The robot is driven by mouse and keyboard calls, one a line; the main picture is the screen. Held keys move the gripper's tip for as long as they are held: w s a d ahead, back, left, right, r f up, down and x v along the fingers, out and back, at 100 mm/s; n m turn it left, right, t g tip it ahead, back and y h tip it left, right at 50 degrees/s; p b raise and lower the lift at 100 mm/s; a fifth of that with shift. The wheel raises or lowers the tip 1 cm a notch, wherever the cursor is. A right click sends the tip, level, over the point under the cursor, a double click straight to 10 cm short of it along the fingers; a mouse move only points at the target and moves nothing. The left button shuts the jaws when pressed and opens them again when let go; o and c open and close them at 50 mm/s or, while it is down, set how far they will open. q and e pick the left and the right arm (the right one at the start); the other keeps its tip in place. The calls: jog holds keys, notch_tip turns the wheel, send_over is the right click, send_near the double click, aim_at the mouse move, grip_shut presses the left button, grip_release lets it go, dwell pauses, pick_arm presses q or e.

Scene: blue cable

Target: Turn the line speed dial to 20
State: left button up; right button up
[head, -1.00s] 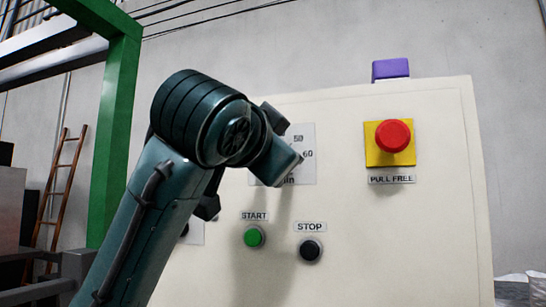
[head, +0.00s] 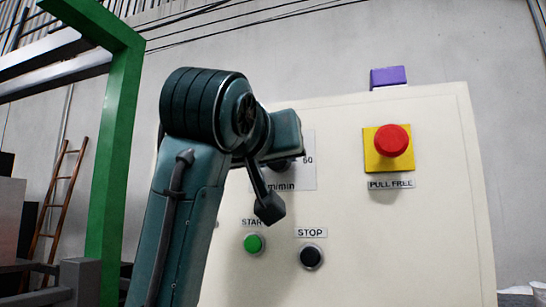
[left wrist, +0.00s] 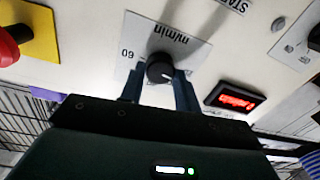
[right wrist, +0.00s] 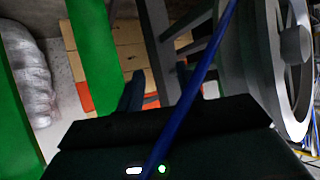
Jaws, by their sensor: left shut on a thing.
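The line speed dial (left wrist: 160,70) is a black round knob on a white scale plate (left wrist: 188,50) marked "m/min" and "60". My left gripper (left wrist: 158,92) is shut on the dial, one finger on each side of the knob. In the head view my left gripper (head: 277,168) covers most of the dial and the left of its scale plate (head: 304,178). I cannot read the dial's setting. In the right wrist view my right gripper (right wrist: 157,88) is away from the panel, its fingers apart. A blue cable (right wrist: 205,65) crosses in front of it.
The cream panel (head: 400,240) carries a green START button (head: 254,243), a black STOP button (head: 311,256) and a red emergency knob (head: 391,140). A red-lit display (left wrist: 236,98) is beside the dial. A green post (head: 118,150) stands left of my arm.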

pick_arm(q)
jog(key=shift+n, duration=0.6)
pick_arm(e)
jog(key=shift+f, duration=0.15)
pick_arm(q)
jog(key=o, duration=1)
jog(key=shift+s, duration=0.15)
jog(key=b+v, duration=0.8)
jog(key=v, duration=0.5)
jog(key=shift+a, duration=0.1)
pick_arm(e)
notch_tip(320, 180, down, 4)
jog(key=shift+a+r+m+t, duration=0.2)
jog(key=shift+m+t, duration=0.3)
jog(key=shift+m, duration=0.3)
